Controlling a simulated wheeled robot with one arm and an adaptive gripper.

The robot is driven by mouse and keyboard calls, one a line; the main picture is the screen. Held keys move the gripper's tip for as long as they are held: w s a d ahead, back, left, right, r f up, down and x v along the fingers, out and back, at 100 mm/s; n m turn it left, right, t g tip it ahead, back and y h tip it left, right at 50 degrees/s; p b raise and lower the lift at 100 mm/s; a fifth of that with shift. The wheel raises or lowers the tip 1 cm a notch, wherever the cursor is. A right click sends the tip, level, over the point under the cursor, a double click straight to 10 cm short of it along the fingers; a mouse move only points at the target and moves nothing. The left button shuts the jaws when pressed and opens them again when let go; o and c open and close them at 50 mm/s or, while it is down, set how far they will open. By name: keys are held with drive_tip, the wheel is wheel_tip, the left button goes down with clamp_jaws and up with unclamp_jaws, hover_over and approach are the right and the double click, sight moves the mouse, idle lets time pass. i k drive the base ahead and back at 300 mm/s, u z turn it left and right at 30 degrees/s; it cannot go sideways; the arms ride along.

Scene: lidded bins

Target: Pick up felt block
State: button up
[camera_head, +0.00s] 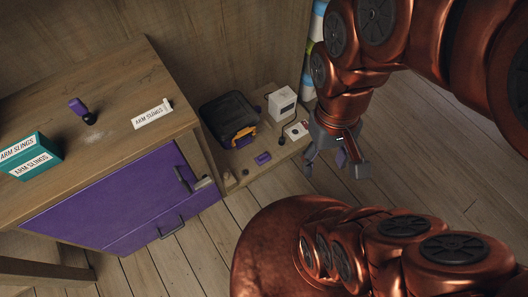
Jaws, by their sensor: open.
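A small purple block (263,158) lies on the low wooden shelf beside the cabinet; it may be the felt block, but it is too small to tell its material. My gripper (338,168) hangs to the right of the shelf, above the plank floor, with its fingers apart. It is clear of the purple block. A small purple patch shows between the fingers; I cannot tell whether it is part of the gripper or something else.
A black bin (229,118) with a yellow latch, a white box (281,103) and small items crowd the low shelf. The cabinet with purple fronts (110,200) stands left, bearing a teal box (32,157), a label (152,114) and a purple-handled object (78,106).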

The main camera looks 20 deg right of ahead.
sight(265, 157)
drive_tip(key=z, duration=0.1)
drive_tip(key=i, duration=0.4)
drive_tip(key=u, duration=1.4)
